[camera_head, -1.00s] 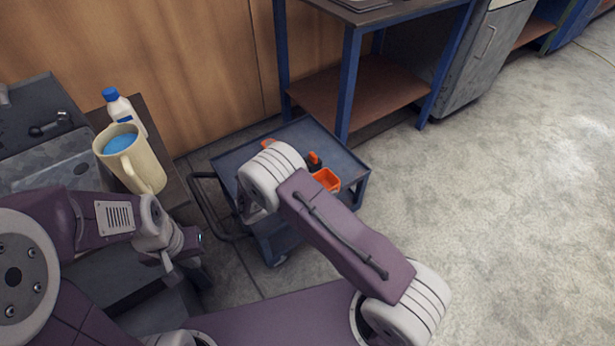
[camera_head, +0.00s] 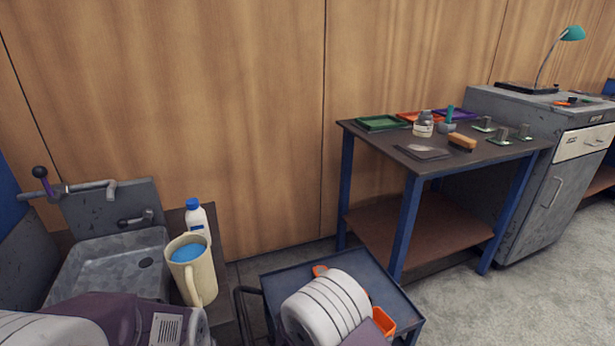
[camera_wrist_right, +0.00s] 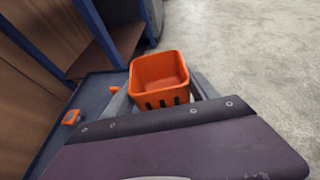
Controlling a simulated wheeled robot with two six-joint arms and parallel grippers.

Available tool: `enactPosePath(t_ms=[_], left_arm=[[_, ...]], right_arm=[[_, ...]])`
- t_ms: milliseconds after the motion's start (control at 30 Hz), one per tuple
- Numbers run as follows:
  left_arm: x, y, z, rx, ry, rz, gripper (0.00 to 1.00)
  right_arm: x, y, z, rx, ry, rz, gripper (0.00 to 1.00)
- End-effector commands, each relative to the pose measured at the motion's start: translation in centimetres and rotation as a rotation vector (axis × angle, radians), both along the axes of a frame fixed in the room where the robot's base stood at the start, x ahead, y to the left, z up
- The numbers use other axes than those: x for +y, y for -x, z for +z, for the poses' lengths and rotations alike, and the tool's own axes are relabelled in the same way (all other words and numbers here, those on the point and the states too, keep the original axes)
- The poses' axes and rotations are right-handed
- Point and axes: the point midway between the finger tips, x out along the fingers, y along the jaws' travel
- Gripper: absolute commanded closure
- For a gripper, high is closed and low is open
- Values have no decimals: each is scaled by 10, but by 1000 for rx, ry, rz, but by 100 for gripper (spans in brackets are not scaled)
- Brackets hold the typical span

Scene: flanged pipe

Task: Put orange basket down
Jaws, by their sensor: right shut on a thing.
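The orange basket (camera_head: 382,321) shows in the head view at the bottom, partly hidden by my right arm, over the right part of the blue-grey cart (camera_head: 283,277). In the right wrist view the basket (camera_wrist_right: 160,72) is upright and looks empty, with slots in its near side. My right gripper (camera_wrist_right: 163,97) is shut on it, with grey fingers at its left and right sides. Whether its bottom touches the cart top is hidden. The cart top (camera_wrist_right: 95,92) shows to its left. My left gripper is not in view; only part of that arm shows at the lower left.
Small orange items (camera_wrist_right: 72,117) lie on the cart. A blue-legged workbench (camera_head: 405,158) with trays and bottles stands behind it. A cream pitcher (camera_head: 200,275) and a white bottle (camera_head: 197,218) stand left, beside a sink (camera_head: 85,275). Floor at the right is clear.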

Motion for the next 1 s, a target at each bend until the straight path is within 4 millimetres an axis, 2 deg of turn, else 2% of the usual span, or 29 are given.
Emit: enactPosePath(t_ms=[33, 133, 267, 333, 467, 667, 1000], left_arm=[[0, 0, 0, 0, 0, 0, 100], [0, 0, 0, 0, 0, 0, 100], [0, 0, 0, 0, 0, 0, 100], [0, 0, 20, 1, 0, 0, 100], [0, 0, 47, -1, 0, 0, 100], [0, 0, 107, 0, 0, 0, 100], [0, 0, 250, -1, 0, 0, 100]], right_arm=[[1, 8, 11, 0, 1, 36, 73], [-3, 22, 23, 2, 1, 88, 73], [-19, 40, 26, 5, 4, 118, 73], [-19, 40, 44, 0, 1, 115, 73], [-18, 39, 66, 0, 1, 115, 73], [-17, 38, 118, 0, 1, 115, 73], [-17, 38, 239, 2, 2, 115, 73]])
